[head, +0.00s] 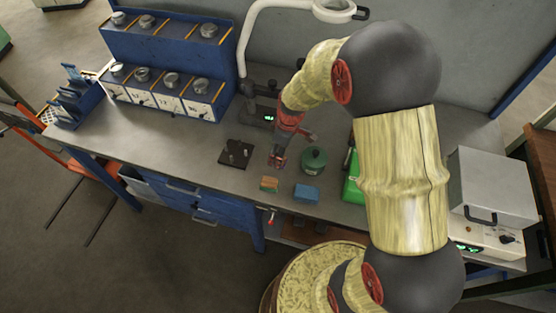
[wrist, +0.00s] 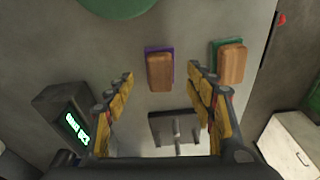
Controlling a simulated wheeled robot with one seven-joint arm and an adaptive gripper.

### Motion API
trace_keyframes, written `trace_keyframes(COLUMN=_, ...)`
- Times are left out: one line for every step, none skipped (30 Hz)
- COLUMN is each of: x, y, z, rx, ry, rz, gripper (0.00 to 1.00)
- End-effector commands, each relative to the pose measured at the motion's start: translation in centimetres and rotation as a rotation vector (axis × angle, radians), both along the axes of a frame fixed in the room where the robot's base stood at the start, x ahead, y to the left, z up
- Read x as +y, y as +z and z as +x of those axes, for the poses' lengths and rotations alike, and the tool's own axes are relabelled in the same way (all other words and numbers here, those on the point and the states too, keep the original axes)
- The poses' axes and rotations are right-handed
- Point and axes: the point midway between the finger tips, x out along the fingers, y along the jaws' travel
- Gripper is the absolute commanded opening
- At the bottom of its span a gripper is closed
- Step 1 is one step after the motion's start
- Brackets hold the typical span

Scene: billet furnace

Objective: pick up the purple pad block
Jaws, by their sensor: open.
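The purple pad block (wrist: 160,71) lies on the grey bench in the wrist view, a brown wooden block with a purple layer showing along its edges. It appears between my open fingers, near their tips. My gripper (wrist: 162,76) is empty; I cannot tell its exact height above the block.
A similar green pad block (wrist: 231,64) lies nearer the bench's front edge. A blue block (head: 306,193) and green round container (head: 314,160) stand to the right. A black fixture (head: 236,153) is left; a device with a lit display (wrist: 72,117) is behind.

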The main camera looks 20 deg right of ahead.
Motion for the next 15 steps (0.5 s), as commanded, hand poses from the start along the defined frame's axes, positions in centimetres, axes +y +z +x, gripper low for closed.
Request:
trace_keyframes(x=0.2, y=-1.0, z=0.1, rx=0.004, ry=0.000, rz=0.000, gripper=0.55)
trace_keyframes(x=0.2, y=-1.5, z=0.1, rx=0.004, ry=-0.001, rz=0.001, gripper=0.55)
trace_keyframes(x=0.3, y=-2.0, z=0.1, rx=0.003, ry=-0.001, rz=0.000, gripper=0.55)
trace_keyframes(x=0.3, y=-2.3, z=0.2, rx=0.003, ry=-0.001, rz=0.000, gripper=0.55)
trace_keyframes(x=0.3, y=-2.6, z=0.2, rx=0.002, ry=-0.001, rz=-0.001, gripper=0.55)
trace_keyframes(x=0.3, y=-2.7, z=0.2, rx=0.002, ry=-0.001, rz=-0.001, gripper=0.55)
trace_keyframes(x=0.3, y=-2.8, z=0.3, rx=0.001, ry=-0.001, rz=-0.001, gripper=0.55)
trace_keyframes(x=0.3, y=-2.8, z=0.3, rx=0.001, ry=-0.001, rz=-0.001, gripper=0.55)
trace_keyframes(x=0.3, y=-2.7, z=0.3, rx=0.000, ry=-0.001, rz=-0.001, gripper=0.55)
trace_keyframes(x=0.3, y=-2.7, z=0.3, rx=0.000, ry=-0.001, rz=-0.001, gripper=0.55)
trace_keyframes(x=0.3, y=-2.7, z=0.3, rx=0.000, ry=-0.001, rz=-0.001, gripper=0.55)
trace_keyframes(x=0.3, y=-2.7, z=0.3, rx=0.000, ry=-0.001, rz=-0.001, gripper=0.55)
trace_keyframes(x=0.3, y=-2.7, z=0.3, rx=0.000, ry=-0.001, rz=-0.001, gripper=0.53)
trace_keyframes(x=0.3, y=-2.7, z=0.3, rx=0.000, ry=-0.001, rz=-0.001, gripper=0.52)
trace_keyframes(x=0.3, y=-2.7, z=0.3, rx=0.000, ry=-0.001, rz=-0.001, gripper=0.49)
